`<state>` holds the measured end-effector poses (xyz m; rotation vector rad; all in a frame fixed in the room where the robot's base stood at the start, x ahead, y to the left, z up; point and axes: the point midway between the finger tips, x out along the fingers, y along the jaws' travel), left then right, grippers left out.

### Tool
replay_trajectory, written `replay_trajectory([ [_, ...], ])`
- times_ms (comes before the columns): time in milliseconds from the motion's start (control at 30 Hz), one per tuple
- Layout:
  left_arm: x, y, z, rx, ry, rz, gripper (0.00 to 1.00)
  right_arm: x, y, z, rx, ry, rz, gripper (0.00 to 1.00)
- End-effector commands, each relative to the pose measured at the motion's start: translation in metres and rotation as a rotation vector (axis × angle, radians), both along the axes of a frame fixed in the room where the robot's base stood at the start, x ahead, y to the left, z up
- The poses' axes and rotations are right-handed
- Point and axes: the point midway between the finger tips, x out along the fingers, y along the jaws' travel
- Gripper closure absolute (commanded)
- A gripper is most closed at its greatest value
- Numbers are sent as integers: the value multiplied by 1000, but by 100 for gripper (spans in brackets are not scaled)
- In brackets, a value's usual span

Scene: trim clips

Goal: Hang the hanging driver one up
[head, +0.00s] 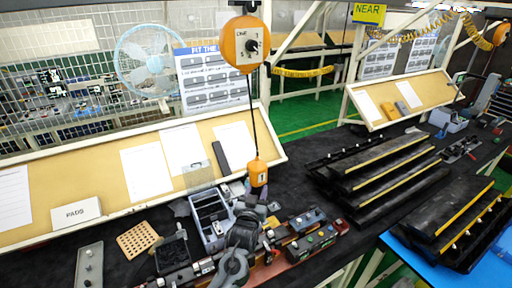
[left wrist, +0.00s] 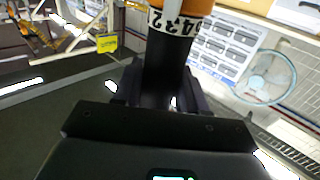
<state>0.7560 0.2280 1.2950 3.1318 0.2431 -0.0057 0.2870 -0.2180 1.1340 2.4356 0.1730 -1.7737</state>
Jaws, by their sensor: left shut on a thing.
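The hanging driver one, with an orange body marked 1 (head: 258,173), is upright above the dark bench. A dark cord runs from its top to the orange balancer (head: 243,45) overhead. In the left wrist view the driver's dark barrel (left wrist: 168,65) stands between my fingers, with a white numbered band and orange above it. My left gripper (head: 252,208) is shut on the driver's lower part; it also shows in the left wrist view (left wrist: 165,100). The driver's lower end is hidden by my gripper. My right gripper is in neither view.
A grey bin (head: 210,222) and a red-brown fixture with buttons (head: 310,240) stand close to my left gripper. Stacked black trim pieces with yellow strips (head: 385,165) lie to the right. A slanted tan board (head: 100,195) runs behind. A second balancer (head: 490,38) hangs far right.

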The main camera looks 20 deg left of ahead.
Motion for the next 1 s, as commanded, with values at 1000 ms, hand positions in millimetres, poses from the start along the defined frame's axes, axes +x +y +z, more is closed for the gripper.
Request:
replay_trajectory([
  [1000,60,28,46,2,-4,0,100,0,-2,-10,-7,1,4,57],
])
